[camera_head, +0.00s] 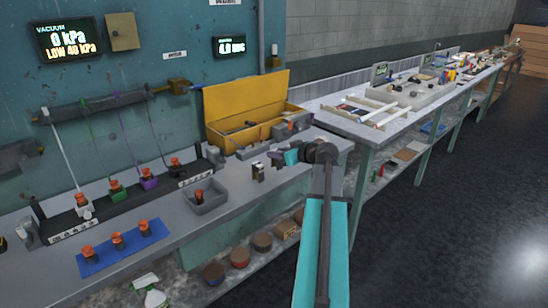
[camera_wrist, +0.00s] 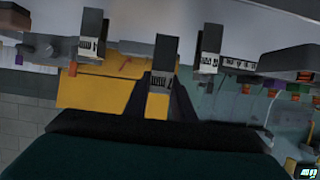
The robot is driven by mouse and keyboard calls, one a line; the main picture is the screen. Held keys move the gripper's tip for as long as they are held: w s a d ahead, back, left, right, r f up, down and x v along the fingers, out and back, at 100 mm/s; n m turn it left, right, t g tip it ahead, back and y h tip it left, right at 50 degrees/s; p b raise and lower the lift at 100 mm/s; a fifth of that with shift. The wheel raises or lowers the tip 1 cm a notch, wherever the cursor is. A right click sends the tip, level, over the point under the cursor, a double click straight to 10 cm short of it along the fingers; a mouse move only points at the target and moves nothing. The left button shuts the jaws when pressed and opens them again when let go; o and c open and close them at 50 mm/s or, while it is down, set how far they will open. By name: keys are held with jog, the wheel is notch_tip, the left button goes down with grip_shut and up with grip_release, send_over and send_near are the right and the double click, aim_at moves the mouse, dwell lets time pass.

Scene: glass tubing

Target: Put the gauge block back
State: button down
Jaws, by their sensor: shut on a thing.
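My gripper (camera_head: 274,156) is at the end of my teal arm, above the bench just in front of the yellow case. In the wrist view, which is upside down, my gripper (camera_wrist: 158,92) is shut on a narrow block with a dark upper part and a pale marked part, seemingly the gauge block (camera_wrist: 161,78). Two similar dark-and-pale blocks show apart from it, one to the left (camera_wrist: 92,38) and one to the right (camera_wrist: 208,48). In the head view small dark-and-pale blocks (camera_head: 258,172) stand on the bench below and left of my gripper. The held block is not clear there.
The open yellow case (camera_head: 232,130) stands at the back of the bench (camera_head: 236,200). A grey tray (camera_head: 208,207) with an orange-topped piece and a blue mat (camera_head: 95,262) lie to the left. A second bench (camera_head: 350,126) carries trays and small items. Bare bench surrounds the blocks.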

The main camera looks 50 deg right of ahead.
jog(key=w+d, duration=0.2)
jog(key=w, duration=0.1)
jog(key=shift+f, duration=0.15)
jog(key=shift+f+p, duration=0.15)
jog(key=shift+p, duration=0.15)
jog(key=shift+f+p, duration=0.4)
jog(key=shift+f, duration=1.2)
jog(key=shift+f, duration=0.15)
jog(key=c, duration=1.5)
grip_release()
jog(key=shift+r, duration=0.2)
jog(key=b+v, duration=0.2)
jog(key=v, duration=1)
jog(key=shift+s+f, duration=0.1)
